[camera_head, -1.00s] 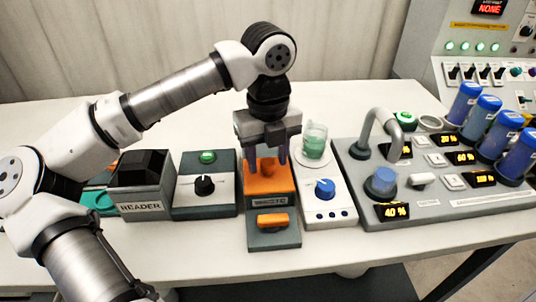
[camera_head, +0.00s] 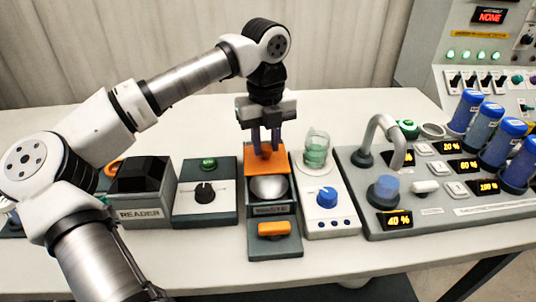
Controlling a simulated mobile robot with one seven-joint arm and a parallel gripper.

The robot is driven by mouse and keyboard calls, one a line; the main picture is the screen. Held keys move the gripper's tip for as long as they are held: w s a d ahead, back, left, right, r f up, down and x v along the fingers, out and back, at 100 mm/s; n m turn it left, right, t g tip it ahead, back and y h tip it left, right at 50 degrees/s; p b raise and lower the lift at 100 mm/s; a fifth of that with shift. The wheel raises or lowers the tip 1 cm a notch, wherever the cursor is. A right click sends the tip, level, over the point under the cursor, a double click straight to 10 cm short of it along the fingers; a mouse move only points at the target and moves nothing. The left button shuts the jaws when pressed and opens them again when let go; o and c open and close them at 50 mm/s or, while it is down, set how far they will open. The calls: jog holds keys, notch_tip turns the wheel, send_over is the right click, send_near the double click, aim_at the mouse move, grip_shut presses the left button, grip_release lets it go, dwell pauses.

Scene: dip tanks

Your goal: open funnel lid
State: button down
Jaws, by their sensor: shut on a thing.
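The orange funnel lid (camera_head: 264,160) stands tilted up at the back of the box labelled WASTE (camera_head: 271,210). Below and in front of it a round silvery funnel bowl (camera_head: 269,187) shows in the box's opening. My gripper (camera_head: 265,147) points down over the lid, and its fingers are shut on the lid's upper part. The exact contact between fingertips and lid is partly hidden.
An orange handle (camera_head: 274,230) sits on the box's front base. A black-knobbed unit (camera_head: 205,190) and the READER box (camera_head: 141,190) stand left. A blue-knobbed unit (camera_head: 326,197) with a green-filled beaker (camera_head: 316,150) stands close right. Free table lies behind.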

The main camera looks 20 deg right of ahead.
aim_at(266, 145)
jog(key=shift+w+d, duration=0.1)
jog(key=shift+w, duration=0.25)
jog(key=c, duration=1.1)
grip_release()
jog(key=shift+c, duration=0.2)
notch_tip(266, 145, up, 14)
jog(key=shift+f, duration=0.1)
